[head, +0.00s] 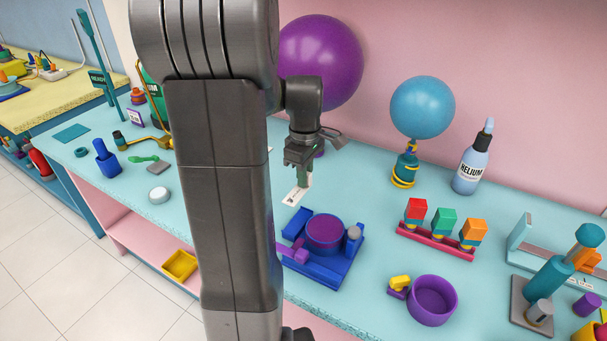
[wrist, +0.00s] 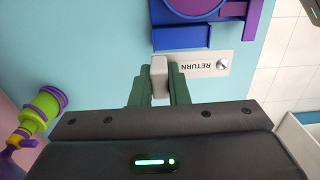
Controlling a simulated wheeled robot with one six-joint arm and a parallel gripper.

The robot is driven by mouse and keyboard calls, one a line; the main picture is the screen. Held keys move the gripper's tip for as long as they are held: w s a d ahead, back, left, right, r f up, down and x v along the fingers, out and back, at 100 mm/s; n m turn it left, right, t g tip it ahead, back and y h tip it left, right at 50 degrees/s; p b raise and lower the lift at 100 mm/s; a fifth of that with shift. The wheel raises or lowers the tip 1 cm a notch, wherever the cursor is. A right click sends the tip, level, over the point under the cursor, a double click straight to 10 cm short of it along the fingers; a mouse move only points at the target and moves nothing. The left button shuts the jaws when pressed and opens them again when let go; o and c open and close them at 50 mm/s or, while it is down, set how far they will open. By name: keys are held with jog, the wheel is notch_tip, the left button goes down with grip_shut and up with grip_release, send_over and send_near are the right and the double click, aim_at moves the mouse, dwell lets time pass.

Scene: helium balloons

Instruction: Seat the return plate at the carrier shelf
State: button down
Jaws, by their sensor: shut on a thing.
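My gripper (head: 303,168) is shut on the grey grip block of the return plate (head: 296,195). In the wrist view my gripper (wrist: 159,88) has its green fingers on both sides of that block. The return plate (wrist: 190,68) is a pale strip lettered RETURN, with a round silver knob at one end. It lies close beside a blue fixture (wrist: 180,38); whether they touch is unclear. In the head view the blue fixture (head: 327,275) carries a purple round part. Which part is the carrier shelf, I cannot tell for sure.
A blue balloon (head: 422,106) on a teal weight and a helium bottle (head: 472,160) stand right of my gripper. A purple balloon (head: 322,60) floats behind it. A red rack (head: 437,240) with coloured blocks and a purple bowl (head: 432,300) stand further right.

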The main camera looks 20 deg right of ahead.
dwell(0.3)
jog(key=b, duration=0.5)
send_over(305, 213)
jog(key=shift+f, duration=3.95)
jog(key=shift+f+b, duration=0.55)
jog(key=shift+f, duration=0.5)
jog(key=c, duration=1.3)
grip_release()
jog(key=shift+r+p, duration=3.25)
jog(key=shift+r, duration=0.8)
jog(key=shift+f, duration=0.2)
